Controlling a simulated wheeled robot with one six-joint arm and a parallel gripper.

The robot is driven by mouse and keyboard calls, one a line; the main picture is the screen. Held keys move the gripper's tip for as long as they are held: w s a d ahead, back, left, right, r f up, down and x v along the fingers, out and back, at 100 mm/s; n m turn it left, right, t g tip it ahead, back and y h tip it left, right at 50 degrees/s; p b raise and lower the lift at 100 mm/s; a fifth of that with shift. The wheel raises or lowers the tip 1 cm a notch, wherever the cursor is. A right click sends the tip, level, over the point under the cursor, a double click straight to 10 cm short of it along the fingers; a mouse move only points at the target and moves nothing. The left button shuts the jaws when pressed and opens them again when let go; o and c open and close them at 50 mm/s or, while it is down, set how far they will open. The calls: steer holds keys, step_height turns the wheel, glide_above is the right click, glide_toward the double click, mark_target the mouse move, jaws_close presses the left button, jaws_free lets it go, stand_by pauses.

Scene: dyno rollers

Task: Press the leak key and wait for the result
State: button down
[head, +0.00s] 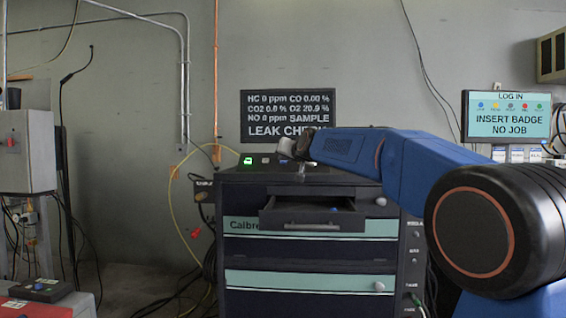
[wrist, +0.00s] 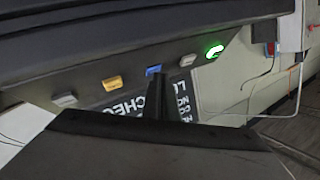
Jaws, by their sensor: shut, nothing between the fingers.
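A row of small keys lies on top of the dark cabinet. In the wrist view I see a green-lit key (wrist: 213,51), a grey key (wrist: 188,60), a blue key (wrist: 153,70), a yellow key (wrist: 112,83) and another grey key (wrist: 65,100). No legible label shows which is the leak key. My gripper (wrist: 157,82) is shut and empty, its tip at the blue key; I cannot tell whether it touches. In the head view my gripper (head: 291,152) is over the cabinet top. The display (head: 288,108) reads "SAMPLE" and "LEAK CHE…", its end hidden by my arm.
The cabinet (head: 242,248) has an open drawer (head: 310,216) below the keys. A monitor (head: 506,117) at right reads "INSERT BADGE NO JOB". A grey box (head: 24,150) stands at left. A yellow cable (head: 171,215) hangs left of the cabinet.

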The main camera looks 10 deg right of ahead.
steer(key=shift+s+r, duration=0.1)
steer(key=shift+s+a+r, duration=0.15)
steer(key=shift+s+r, duration=0.2)
steer(key=shift+r, duration=0.1)
steer(key=s+r, duration=0.1)
steer(key=r, duration=0.1)
steer(key=s+a+r, duration=0.1)
steer(key=s+r, duration=0.1)
stand_by(0.7)
stand_by(0.5)
